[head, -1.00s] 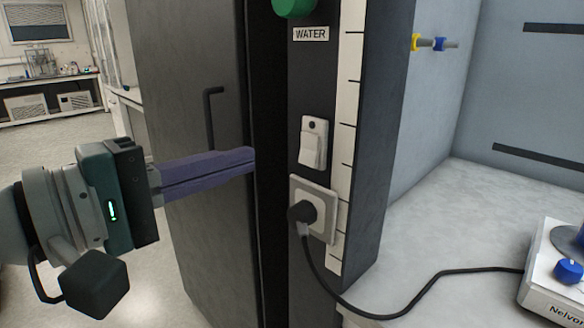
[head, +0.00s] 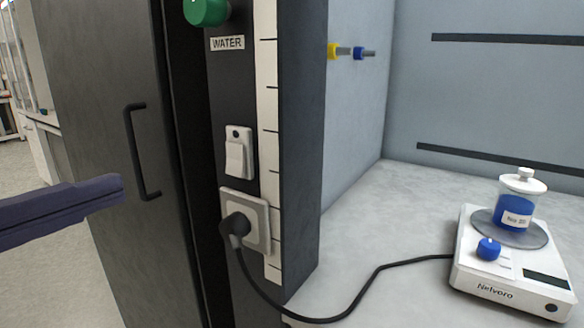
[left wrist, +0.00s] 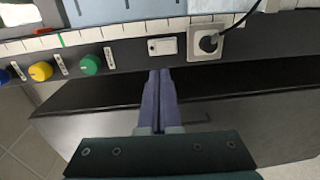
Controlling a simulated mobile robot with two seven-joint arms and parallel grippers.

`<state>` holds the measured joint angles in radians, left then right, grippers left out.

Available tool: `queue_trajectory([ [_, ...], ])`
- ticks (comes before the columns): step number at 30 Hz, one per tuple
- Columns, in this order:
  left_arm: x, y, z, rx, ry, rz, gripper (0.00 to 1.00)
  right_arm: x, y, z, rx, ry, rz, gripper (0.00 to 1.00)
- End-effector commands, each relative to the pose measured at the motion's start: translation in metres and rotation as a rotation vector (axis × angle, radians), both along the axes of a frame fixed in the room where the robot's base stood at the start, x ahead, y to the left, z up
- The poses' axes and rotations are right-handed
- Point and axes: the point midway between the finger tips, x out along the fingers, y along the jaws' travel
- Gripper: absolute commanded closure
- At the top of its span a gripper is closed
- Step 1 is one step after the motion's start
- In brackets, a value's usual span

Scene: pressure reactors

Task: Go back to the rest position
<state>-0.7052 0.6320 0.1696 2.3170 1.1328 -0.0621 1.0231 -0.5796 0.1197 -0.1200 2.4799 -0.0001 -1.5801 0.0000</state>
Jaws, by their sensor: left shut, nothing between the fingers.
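My left gripper (head: 112,188) comes in from the left edge in the head view. Its purple fingers are shut with nothing between them. They are in front of the dark cabinet door, left of the door's black handle (head: 140,152), and I cannot tell how far from the door they are. In the left wrist view the closed fingers (left wrist: 158,76) point toward the dark panel with the light switch (left wrist: 162,46) and the socket (left wrist: 206,43). My right gripper is not in view.
A black plug (head: 236,226) sits in the wall socket (head: 256,212). Its cable runs over the grey worktop (head: 365,225) to a white stirrer (head: 475,275) carrying a bottle of blue liquid (head: 514,208). A green WATER knob (head: 206,11) tops the panel.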

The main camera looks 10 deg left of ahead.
Motion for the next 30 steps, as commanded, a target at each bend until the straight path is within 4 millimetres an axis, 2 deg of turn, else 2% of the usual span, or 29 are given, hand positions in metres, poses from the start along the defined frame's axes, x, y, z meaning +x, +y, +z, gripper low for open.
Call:
queue_trajectory([
  [2, -0.002, -0.004, 0.0, 0.031, 0.008, -0.013, 1.0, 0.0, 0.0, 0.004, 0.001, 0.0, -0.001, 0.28],
  [5, -0.009, -0.022, -0.007, 0.18, 0.046, -0.076, 1.0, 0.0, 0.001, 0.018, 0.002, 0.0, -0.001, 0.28],
  [9, -0.034, -0.056, -0.031, 0.597, 0.147, -0.258, 1.0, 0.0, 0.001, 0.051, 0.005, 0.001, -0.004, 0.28],
  [11, -0.049, -0.064, -0.043, 0.794, 0.203, -0.352, 1.0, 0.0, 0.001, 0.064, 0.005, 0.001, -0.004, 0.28],
  [15, -0.083, -0.062, -0.061, 1.163, 0.341, -0.556, 1.0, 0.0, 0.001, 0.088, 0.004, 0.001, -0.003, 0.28],
  [19, -0.114, -0.051, -0.062, 1.395, 0.48, -0.735, 1.0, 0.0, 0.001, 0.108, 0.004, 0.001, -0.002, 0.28],
  [22, -0.141, -0.041, -0.052, 1.517, 0.597, -0.874, 1.0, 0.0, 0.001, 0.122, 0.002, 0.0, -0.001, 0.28],
  [24, -0.139, -0.039, -0.021, 1.517, 0.588, -0.865, 1.0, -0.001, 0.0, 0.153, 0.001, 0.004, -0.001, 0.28],
  [26, -0.139, -0.039, -0.002, 1.517, 0.588, -0.865, 1.0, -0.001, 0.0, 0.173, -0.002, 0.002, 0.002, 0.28],
  [30, -0.139, -0.039, 0.048, 1.516, 0.589, -0.864, 1.0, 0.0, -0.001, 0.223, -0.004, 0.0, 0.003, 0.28],
])
